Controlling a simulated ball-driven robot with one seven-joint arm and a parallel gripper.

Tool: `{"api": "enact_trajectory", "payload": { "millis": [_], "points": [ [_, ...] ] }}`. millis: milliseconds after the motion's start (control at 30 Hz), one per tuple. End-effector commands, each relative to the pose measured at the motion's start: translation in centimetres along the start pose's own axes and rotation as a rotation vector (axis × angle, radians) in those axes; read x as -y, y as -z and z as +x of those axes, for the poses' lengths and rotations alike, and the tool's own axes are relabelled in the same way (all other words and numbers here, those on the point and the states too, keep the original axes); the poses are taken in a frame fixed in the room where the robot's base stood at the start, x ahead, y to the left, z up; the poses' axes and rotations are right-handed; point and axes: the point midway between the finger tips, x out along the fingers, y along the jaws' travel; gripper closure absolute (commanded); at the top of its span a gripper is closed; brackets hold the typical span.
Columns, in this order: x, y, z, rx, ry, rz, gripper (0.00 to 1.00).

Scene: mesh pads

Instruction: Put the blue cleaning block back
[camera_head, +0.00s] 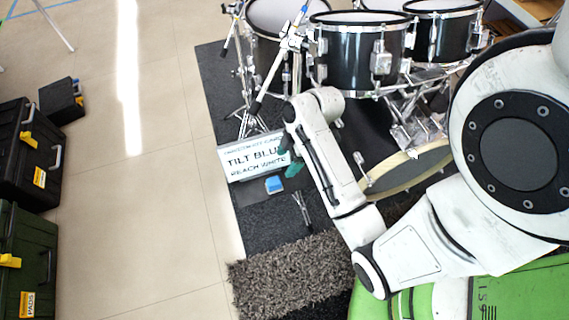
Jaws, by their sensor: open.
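The small blue cleaning block (274,184) lies on the dark mat just below the lower right edge of a white lettered board (240,171). My gripper (290,164), with dark green fingers, is open at the right end of the board, a little above and right of the block. It looks apart from the block and empty. The fingers cover the right end of the board's lettering. Whether they touch the board I cannot tell.
A drum kit (343,62) with stands fills the back right. Small dark tripod legs (302,208) stand near the block, behind a shaggy grey rug (285,275). Dark cases (22,160) and a green case (28,262) line the left. The tiled floor (140,200) between is clear.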

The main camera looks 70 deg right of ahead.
Motion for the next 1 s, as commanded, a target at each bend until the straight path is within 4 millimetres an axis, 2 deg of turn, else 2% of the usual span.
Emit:
{"api": "enact_trajectory", "payload": {
  "millis": [167,267,500,700,1000],
  "points": [
    [2.6,1.9,0.7,0.06,0.022,0.099,0.32],
    [5.1,3.3,1.1,0.126,0.021,0.209,0.32],
    [10.2,4.9,0.2,0.258,-0.078,0.483,0.32],
    [12.0,5.3,-0.9,0.289,-0.169,0.623,0.32],
    [12.3,5.4,-1.4,0.29,-0.198,0.669,0.32]
  ]
}}
